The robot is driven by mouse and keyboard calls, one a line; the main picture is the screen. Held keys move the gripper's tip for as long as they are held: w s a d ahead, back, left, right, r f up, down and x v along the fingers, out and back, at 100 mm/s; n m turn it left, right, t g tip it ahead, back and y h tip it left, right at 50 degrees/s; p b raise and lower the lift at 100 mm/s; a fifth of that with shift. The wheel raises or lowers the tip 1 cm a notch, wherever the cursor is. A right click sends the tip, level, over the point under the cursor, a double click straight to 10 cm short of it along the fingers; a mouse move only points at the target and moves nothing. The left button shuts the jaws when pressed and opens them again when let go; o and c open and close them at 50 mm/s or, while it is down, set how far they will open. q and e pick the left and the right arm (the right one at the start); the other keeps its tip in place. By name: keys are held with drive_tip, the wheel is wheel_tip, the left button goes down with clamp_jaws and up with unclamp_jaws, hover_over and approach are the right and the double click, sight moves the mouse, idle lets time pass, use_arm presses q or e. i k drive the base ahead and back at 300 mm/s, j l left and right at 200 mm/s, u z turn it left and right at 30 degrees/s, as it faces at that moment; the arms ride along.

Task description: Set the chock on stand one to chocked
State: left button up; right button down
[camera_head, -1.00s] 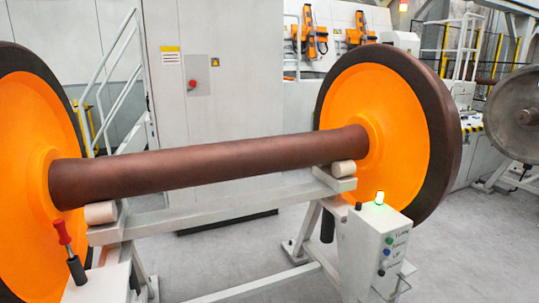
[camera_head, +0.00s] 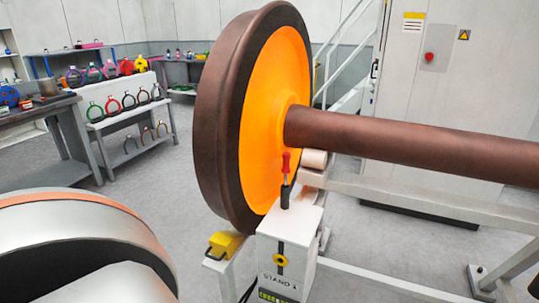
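Stand one (camera_head: 290,240) is a white box lettered "STAND 1", low in the middle of the picture. A lever with a red grip (camera_head: 286,163) rises nearly upright from a dark socket on its top. A yellow block with a black handle (camera_head: 227,243), which looks like the chock, sits low at the left of the box, near the wheel's lower edge. I cannot tell whether it touches the wheel. The orange-faced wheel (camera_head: 272,110) with a dark tread stands behind the box. Neither of my grippers is in view.
The brown axle (camera_head: 420,142) runs right from the wheel above a pale frame rail (camera_head: 430,203). A roller (camera_head: 314,158) lies beneath it. A grey workbench (camera_head: 50,108) and a white rack with coloured rings (camera_head: 125,115) stand at the back left. Grey floor lies open between.

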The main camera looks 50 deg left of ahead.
sight(223, 245)
drive_tip(key=u, duration=1.9)
